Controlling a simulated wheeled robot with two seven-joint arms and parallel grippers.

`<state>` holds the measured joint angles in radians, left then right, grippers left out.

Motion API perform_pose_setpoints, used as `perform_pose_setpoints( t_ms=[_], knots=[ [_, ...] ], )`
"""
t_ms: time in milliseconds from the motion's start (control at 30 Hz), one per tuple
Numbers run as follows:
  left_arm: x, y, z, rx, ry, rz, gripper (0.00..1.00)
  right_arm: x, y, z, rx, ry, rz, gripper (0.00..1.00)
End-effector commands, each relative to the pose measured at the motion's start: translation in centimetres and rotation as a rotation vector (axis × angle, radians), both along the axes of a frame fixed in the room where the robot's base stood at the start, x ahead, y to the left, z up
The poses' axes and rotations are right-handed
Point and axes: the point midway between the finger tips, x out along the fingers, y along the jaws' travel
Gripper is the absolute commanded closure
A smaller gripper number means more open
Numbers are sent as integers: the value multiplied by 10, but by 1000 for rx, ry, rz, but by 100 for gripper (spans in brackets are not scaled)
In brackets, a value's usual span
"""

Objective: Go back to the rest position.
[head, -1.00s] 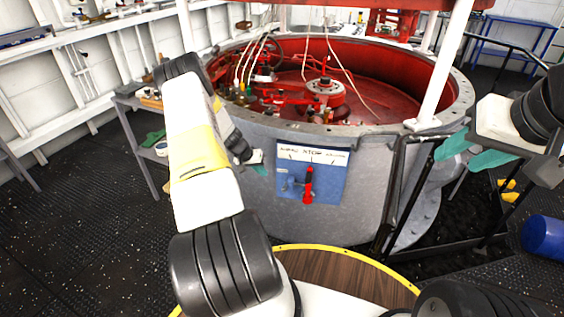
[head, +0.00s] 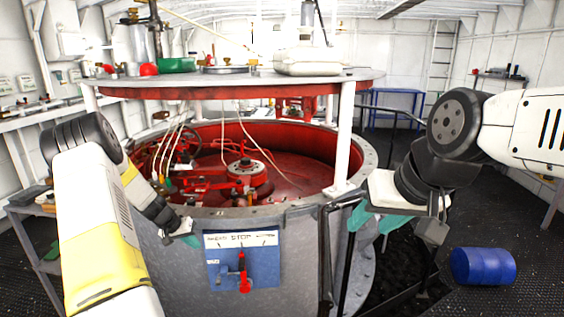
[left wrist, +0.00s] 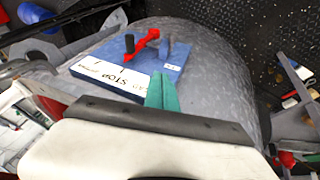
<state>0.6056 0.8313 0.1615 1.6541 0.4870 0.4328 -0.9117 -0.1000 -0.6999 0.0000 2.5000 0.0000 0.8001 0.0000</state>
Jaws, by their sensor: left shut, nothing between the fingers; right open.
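My left gripper (head: 191,240) has teal fingers, shut and empty, in front of the grey drum wall, left of the blue lever panel. It also shows in the left wrist view (left wrist: 162,92), its fingertips near the panel's edge; I cannot tell whether they touch it. My right gripper (head: 372,222) has teal fingers spread open and empty, at the right of the drum, near the black rail. The blue panel (head: 225,272) carries a red-handled lever (head: 243,275) pointing down and a white label with STOP on it. The panel also shows in the left wrist view (left wrist: 92,62).
The big grey drum (head: 175,275) with a red interior fills the middle. A round red-edged shelf (head: 240,82) on white posts stands above it. A black rail (head: 325,265) stands right of the panel. A blue barrel (head: 483,266) lies on the dark floor at right.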

Motion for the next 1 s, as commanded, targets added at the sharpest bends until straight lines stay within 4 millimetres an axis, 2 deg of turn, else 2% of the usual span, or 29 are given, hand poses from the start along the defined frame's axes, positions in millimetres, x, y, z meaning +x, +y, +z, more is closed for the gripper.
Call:
perform_pose_setpoints(
  t_ms=[33, 200, 367, 500, 600, 733, 900, 1000],
  knots=[
    [1, -15, 38, 19, -13, -25, 100, 0, 0, 0, 0, 0, 0, 54],
    [-22, -62, 135, 57, -24, -68, 100, 0, 0, 0, 0, 0, 0, 54],
    [-62, -105, 213, 91, -39, -95, 100, 0, 0, 0, 0, 0, 0, 54],
    [-108, -139, 268, 117, -57, -105, 100, 0, 0, 0, 0, 0, 0, 54],
    [-147, -159, 299, 133, -73, -105, 100, 0, 0, 0, 0, 0, 0, 54],
    [-201, -179, 328, 147, -97, -99, 100, 0, 0, 0, 0, 0, 0, 54],
    [-270, -196, 347, 153, -132, -84, 100, 0, 0, 0, 0, 0, 0, 54],
    [-301, -200, 349, 149, -149, -71, 100, 0, 0, 0, 0, 0, 0, 54]
  ],
)
